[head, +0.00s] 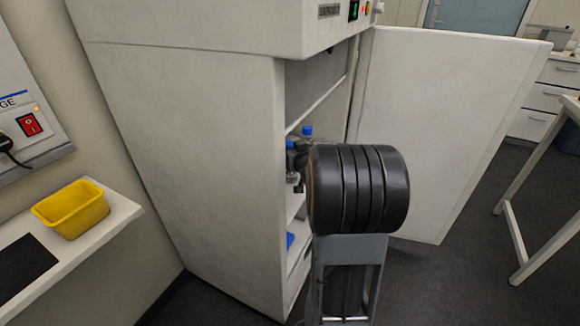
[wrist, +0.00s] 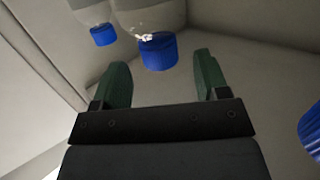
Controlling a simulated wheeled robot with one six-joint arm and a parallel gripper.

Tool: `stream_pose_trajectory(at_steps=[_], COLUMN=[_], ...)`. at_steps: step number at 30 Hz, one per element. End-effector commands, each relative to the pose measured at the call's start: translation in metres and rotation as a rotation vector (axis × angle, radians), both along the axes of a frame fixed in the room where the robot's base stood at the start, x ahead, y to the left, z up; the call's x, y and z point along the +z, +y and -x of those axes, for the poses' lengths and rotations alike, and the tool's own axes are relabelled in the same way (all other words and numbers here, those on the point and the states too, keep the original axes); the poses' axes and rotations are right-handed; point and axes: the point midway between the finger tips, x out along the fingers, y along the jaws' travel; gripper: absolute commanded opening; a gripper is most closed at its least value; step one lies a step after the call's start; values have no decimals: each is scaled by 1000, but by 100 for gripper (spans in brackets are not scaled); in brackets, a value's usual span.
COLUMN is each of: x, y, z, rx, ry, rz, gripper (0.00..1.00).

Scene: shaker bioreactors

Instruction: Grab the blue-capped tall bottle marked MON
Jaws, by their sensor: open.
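Bottles with blue caps stand in the open cabinet. In the head view two caps show, one at the back (head: 307,130) and one nearer the cabinet's left wall (head: 290,145). In the wrist view, which looks upside down, one blue cap (wrist: 158,52) lies between and just beyond the fingertips, with its clear bottle (wrist: 150,17) partly cut off. A second blue cap (wrist: 103,35) is left of it. No MON marking is readable. My gripper (wrist: 161,62) has its green fingers apart with nothing held. In the head view my arm mostly hides it.
A third blue object (wrist: 311,132) is cut off at the wrist view's right edge. The cabinet (head: 190,150) has its door (head: 440,130) swung open right of my arm. Cabinet walls and shelves are close around my gripper. A yellow bin (head: 72,208) sits on a ledge at left.

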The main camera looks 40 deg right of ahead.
Motion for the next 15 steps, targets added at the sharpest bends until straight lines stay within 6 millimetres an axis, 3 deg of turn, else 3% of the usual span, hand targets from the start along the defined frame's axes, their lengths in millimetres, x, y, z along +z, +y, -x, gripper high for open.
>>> stream_pose_trajectory(at_steps=[9, 15], x=[-8, -9], y=[-11, -14], z=[-37, -48], rx=[-1, -2], ry=[1, 0], rz=[0, 0], gripper=[68, 68])
